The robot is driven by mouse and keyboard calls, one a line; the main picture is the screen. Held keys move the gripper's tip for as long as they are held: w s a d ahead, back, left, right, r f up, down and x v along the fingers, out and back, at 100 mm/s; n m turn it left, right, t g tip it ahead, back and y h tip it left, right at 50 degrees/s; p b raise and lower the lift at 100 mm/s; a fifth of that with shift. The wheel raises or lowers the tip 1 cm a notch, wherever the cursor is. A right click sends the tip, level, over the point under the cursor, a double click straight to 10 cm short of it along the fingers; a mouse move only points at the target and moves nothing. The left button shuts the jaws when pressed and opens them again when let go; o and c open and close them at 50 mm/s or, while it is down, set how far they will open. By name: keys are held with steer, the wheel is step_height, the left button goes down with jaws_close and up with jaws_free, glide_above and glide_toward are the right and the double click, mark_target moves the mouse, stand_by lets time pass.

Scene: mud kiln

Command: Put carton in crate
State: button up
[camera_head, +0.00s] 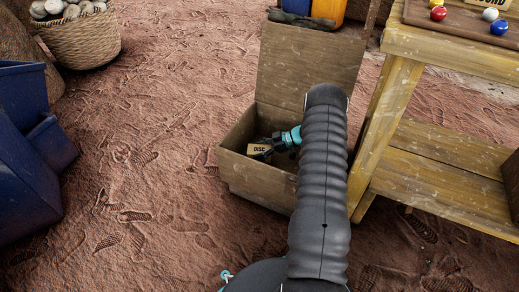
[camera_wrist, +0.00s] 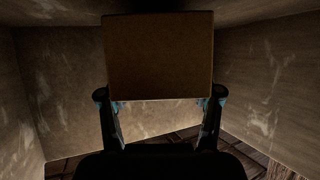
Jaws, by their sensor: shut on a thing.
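The crate (camera_head: 251,179) is a wooden box with its lid (camera_head: 309,66) standing open at the back. My arm reaches down into it, and my gripper (camera_head: 268,149) is inside the opening. The gripper is shut on the carton, a brown box that fills the upper middle of the wrist view (camera_wrist: 158,55). The fingers (camera_wrist: 160,101) press on the carton's two sides. Crate walls surround it in the wrist view. Whether the carton touches the crate floor is hidden.
A wooden table (camera_head: 403,72) with a lower shelf stands close on the right. Blue bins (camera_head: 28,150) stand at the left and a wicker basket (camera_head: 85,42) at the back left. Orange and blue containers (camera_head: 328,10) stand behind the lid. Bare ground lies left of the crate.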

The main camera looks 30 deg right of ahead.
steer(key=o, duration=1.4)
steer(key=shift+r, duration=0.2)
steer(key=shift+r+v, duration=0.15)
steer(key=shift+v, duration=1.8)
steer(key=shift+r+v, duration=0.15)
steer(key=shift+v, duration=1.85)
steer(key=shift+w+a, duration=0.1)
steer(key=shift+a, duration=0.05)
